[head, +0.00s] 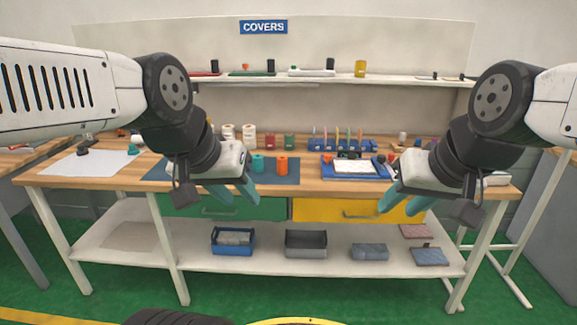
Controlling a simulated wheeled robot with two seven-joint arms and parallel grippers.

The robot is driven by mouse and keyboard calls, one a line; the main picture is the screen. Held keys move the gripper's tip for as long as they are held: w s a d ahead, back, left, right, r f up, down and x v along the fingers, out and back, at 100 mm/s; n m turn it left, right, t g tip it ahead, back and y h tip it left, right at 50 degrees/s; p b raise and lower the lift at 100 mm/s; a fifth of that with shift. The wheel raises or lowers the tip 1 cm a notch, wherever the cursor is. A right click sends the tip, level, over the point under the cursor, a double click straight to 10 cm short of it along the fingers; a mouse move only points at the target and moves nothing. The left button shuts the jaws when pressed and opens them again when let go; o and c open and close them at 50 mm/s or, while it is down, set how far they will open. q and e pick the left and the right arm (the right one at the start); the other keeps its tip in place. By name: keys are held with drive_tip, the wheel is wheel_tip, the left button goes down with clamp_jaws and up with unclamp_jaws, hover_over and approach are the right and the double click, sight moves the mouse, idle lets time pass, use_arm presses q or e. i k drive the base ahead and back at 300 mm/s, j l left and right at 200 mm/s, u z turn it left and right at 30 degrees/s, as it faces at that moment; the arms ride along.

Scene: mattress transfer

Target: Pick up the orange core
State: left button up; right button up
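The orange core (282,165) is a small upright cylinder standing on the dark blue mat (288,179) on the workbench, just right of a similar teal core (258,163). My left gripper (246,200) has teal fingers spread apart. In the picture it is below and left of the orange core, nearer to me, with nothing between its fingers. My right gripper (403,211) also has its teal fingers apart and empty, in front of the bench's right part. Part of the mat is hidden behind my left gripper.
A blue tray (334,172) with white content lies right of the mat. White rolls (228,132) and a blue rack (322,145) with coloured pegs stand behind. A white sheet (88,163) lies at left. Green (272,208) and yellow (318,209) drawers sit under the top.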

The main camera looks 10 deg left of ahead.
sight(282, 160)
drive_tip(key=i+j+u, duration=0.1)
drive_tip(key=j, duration=0.35)
drive_tip(key=j+u, duration=0.1)
drive_tip(key=j, duration=0.35)
drive_tip(key=i+j+u, duration=0.2)
drive_tip(key=j, duration=0.25)
drive_tip(key=i+j+u, duration=0.15)
drive_tip(key=i+j, duration=0.3)
drive_tip(key=i+l, duration=0.1)
drive_tip(key=l, duration=0.2)
